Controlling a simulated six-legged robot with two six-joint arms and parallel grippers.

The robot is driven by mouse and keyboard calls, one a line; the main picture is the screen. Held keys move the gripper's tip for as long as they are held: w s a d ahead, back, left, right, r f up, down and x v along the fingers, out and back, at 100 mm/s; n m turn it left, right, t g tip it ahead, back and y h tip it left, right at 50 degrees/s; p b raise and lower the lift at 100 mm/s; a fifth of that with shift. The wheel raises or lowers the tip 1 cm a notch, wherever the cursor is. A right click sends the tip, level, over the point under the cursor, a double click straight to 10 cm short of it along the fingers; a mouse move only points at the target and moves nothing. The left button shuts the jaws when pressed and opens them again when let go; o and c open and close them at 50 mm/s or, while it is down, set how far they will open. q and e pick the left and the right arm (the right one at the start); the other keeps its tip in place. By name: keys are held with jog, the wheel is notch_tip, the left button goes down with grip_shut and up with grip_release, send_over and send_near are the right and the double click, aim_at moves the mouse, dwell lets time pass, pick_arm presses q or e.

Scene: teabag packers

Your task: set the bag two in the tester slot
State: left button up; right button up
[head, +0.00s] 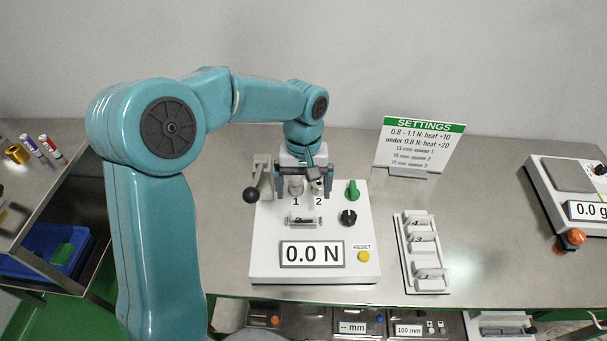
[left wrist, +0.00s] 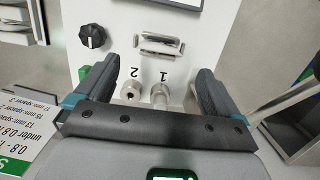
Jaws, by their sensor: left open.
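The tester (head: 315,272) is a white box reading 0.0 N, with pegs marked 1 and 2 at its back. Its metal slot (head: 303,221) lies between the pegs and the display, and also shows in the left wrist view (left wrist: 161,46). A small pale piece with a dark mark seems to sit in the slot; I cannot tell whether it is bag two. My left gripper (head: 305,182) is open and empty above the two pegs, its fingers (left wrist: 155,82) either side of them. My right gripper is out of view.
A white rack (head: 428,286) right of the tester holds several small pale pieces, with a gap above the lowest. A lever with a black ball (head: 251,195) stands at the tester's left. A settings sign (head: 419,148) stands behind; a scale (head: 590,187) is far right.

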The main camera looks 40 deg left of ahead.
pick_arm(q)
jog(key=r, duration=0.4)
jog(key=shift+w+a+r, duration=0.15)
jog(key=shift+w+a, duration=0.05)
jog(key=shift+w, duration=0.1)
